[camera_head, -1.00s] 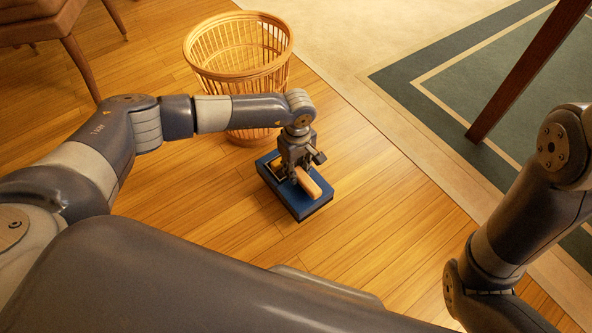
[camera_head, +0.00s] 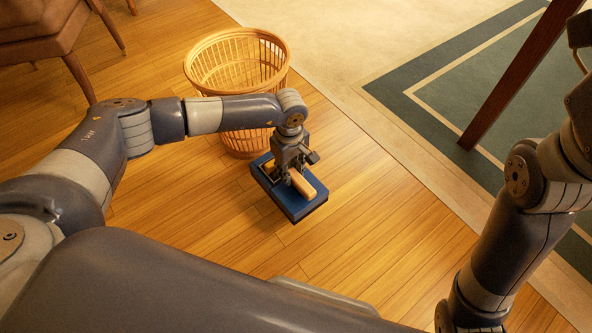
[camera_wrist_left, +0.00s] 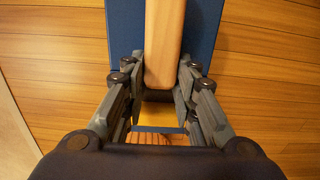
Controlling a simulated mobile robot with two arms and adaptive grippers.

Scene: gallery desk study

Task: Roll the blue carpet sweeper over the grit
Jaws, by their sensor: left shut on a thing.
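The blue carpet sweeper (camera_head: 308,211) lies flat on the wood floor, just in front of the wicker basket. A pale wooden handle bar (camera_head: 302,190) runs along its top. My left gripper (camera_head: 290,172) is above the sweeper, shut on this handle. In the left wrist view the fingers (camera_wrist_left: 163,83) press on both sides of the handle (camera_wrist_left: 163,35), with the blue body (camera_wrist_left: 204,30) beneath. My right arm shows at the right of the head view, but its gripper does not. I see no grit in either view.
The wicker basket (camera_head: 236,62) stands close behind the sweeper. A pale rug with a green border (camera_head: 400,100) and a dark wooden leg (camera_head: 500,90) are at upper right. A brown chair (camera_head: 40,25) is at upper left. Bare floor (camera_head: 370,190) lies right of the sweeper.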

